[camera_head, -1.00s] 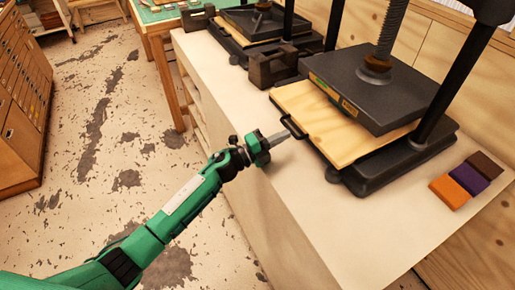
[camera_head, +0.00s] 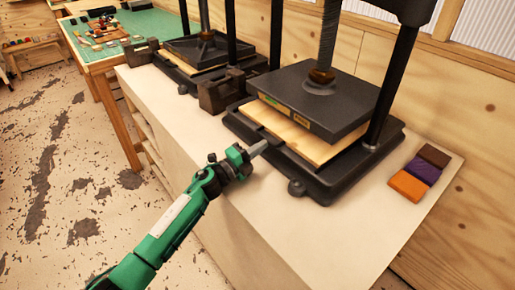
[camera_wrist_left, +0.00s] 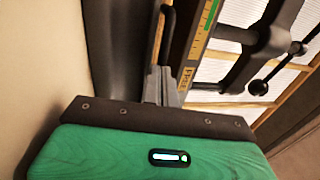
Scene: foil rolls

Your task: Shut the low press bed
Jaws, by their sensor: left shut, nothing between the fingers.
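The low press bed is a pale wooden board (camera_head: 292,136) sticking out a short way from under the dark platen (camera_head: 315,95) of the nearer press. A dark handle runs along its front edge and also shows in the left wrist view (camera_wrist_left: 168,35). My left gripper (camera_head: 260,147) is shut and empty, its tips right at the handle; whether they touch it I cannot tell. In the left wrist view its fingers (camera_wrist_left: 160,85) point at the handle. My right gripper is not in view.
A second press (camera_head: 205,50) stands farther back, with a dark block-like piece (camera_head: 220,92) between the two. Orange, purple and brown blocks (camera_head: 422,170) lie right of the near press. The pale bench top (camera_head: 345,225) is clear in front.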

